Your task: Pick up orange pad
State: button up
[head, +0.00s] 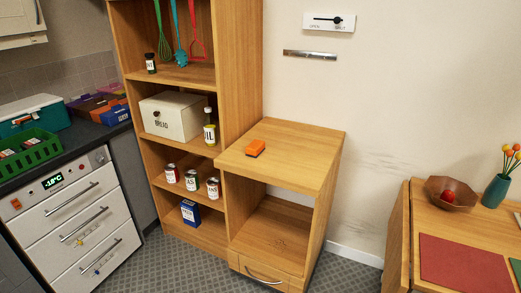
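The orange pad (255,147) is a small block with a darker lower layer. It lies on the bare top of the low wooden cabinet (302,150), toward its left side, near the tall shelf. Nothing touches it or covers it. My gripper is not in view.
A tall wooden shelf (240,75) stands left of the pad, holding a bread bin (173,114), an oil bottle (210,130) and cans. A wooden table (397,235) with a bowl (451,196) stands at right. A drawer unit (73,222) is at left. Patterned floor between them is clear.

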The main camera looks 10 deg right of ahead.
aim_at(253, 150)
jog(key=u, duration=0.1)
jog(key=i, duration=0.95)
jog(key=u, duration=0.1)
jog(key=k, duration=0.75)
jog(key=u, duration=0.55)
jog(key=k, duration=0.65)
jog(key=u, duration=0.2)
jog(key=i, duration=1)
jog(key=u, duration=0.15)
